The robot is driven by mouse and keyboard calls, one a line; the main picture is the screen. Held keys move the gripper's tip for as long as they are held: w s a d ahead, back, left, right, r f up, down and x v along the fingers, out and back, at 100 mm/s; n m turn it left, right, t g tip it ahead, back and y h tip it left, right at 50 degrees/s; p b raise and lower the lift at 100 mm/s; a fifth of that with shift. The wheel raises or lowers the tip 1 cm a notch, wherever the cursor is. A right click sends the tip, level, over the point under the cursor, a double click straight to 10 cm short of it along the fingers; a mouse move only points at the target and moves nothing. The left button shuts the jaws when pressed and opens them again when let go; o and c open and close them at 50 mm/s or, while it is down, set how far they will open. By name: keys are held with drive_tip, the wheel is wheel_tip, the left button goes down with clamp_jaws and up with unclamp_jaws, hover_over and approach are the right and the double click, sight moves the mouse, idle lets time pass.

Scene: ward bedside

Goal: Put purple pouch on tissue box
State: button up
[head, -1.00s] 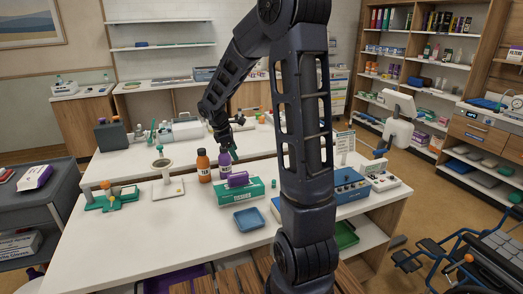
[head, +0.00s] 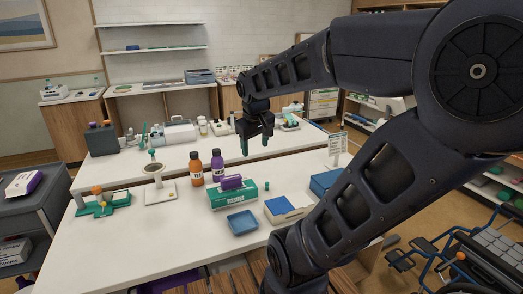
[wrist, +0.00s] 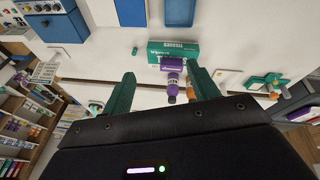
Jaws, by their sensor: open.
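The purple pouch (head: 232,182) lies on top of the green and white tissue box (head: 228,199) on the white table. In the wrist view the pouch (wrist: 173,64) also lies against the tissue box (wrist: 160,51), which appears upside down. My gripper (head: 257,145) is open and empty. It hangs above the table, behind and to the right of the box, clear of the pouch. Its two green fingers (wrist: 163,90) stand apart in the wrist view.
A purple bottle (head: 217,166) and an orange bottle (head: 196,168) stand behind the box. A blue tray (head: 242,222) lies in front. A white and blue box (head: 285,211) and a small green item (head: 267,186) are to the right. A mirror stand (head: 160,192) is on the left.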

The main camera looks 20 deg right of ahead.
drive_tip(key=shift+s+r+m+t+y, duration=0.1)
drive_tip(key=shift+s+m+t+y, duration=0.2)
drive_tip(key=shift+s+m, duration=0.7)
drive_tip(key=shift+s+r+m+t+y, duration=0.1)
drive_tip(key=shift+s+m+t+y, duration=0.25)
drive_tip(key=shift+s, duration=1.2)
